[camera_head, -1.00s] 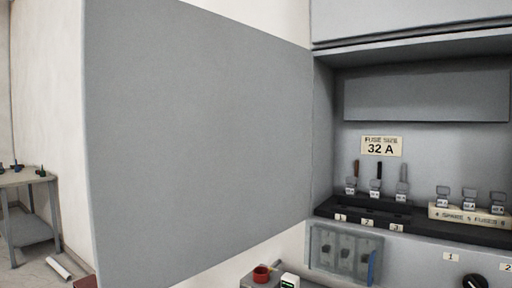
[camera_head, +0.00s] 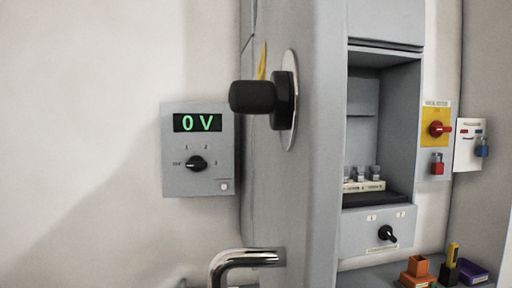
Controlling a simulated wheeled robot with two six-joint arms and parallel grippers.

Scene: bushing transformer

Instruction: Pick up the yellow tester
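A small upright yellow and black item (camera_head: 452,254), which looks like the yellow tester, stands at the bottom right of the head view. It is between an orange block-like object (camera_head: 417,270) and a dark purple one (camera_head: 472,271). Its lower end is dark and its details are too small to tell. Neither of my grippers shows in the view, so their distance from it cannot be told.
A grey cabinet edge with a black knob (camera_head: 253,97) and a metal handle (camera_head: 245,258) stands in the middle. A wall panel (camera_head: 198,180) reads 0 V. A red rotary switch (camera_head: 437,129) and padlock (camera_head: 437,165) are on the right. Spare fuses (camera_head: 362,174) sit inside the cabinet.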

